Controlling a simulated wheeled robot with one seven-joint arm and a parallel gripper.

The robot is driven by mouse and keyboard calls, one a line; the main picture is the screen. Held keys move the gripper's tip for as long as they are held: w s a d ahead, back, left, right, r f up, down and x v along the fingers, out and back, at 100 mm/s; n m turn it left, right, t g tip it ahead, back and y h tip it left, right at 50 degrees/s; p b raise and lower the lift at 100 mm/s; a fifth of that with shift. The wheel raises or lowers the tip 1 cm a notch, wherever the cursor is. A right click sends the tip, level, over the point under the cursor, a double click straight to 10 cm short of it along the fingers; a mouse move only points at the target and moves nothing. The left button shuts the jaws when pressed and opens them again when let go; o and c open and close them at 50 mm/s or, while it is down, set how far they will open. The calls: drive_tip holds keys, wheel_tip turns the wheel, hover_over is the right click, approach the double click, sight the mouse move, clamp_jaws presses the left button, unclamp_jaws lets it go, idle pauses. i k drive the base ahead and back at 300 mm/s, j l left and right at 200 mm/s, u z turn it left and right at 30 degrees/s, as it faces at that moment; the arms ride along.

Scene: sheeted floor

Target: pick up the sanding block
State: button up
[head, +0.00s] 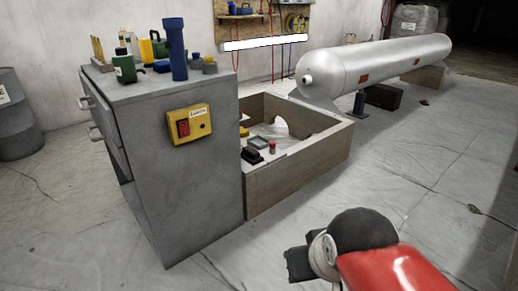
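I cannot pick out the sanding block for certain. A small black block-like thing (253,156) lies at the near left end of the wooden crate, and it is too small to tell whether it is the sanding block. My arm reaches in from the bottom right, with a red link and a black rounded joint. The dark end piece, which looks like my gripper (299,264), is over the floor in front of the crate, apart from every object. Its fingers cannot be made out.
A grey cabinet (185,215) stands at left, with a blue flashlight (175,48), bottles and small items on top. The wooden crate (300,172) adjoins its right side. A long silver tank (385,62) lies behind. The sheeted floor (450,190) at right is mostly clear.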

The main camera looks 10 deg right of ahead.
sight(251, 156)
drive_tip(key=i+l, duration=0.15)
drive_tip(key=i, duration=0.4)
drive_tip(key=i+l+z, duration=0.1)
drive_tip(key=i, duration=0.45)
drive_tip(key=i+l, duration=0.2)
drive_tip(key=i, duration=0.4)
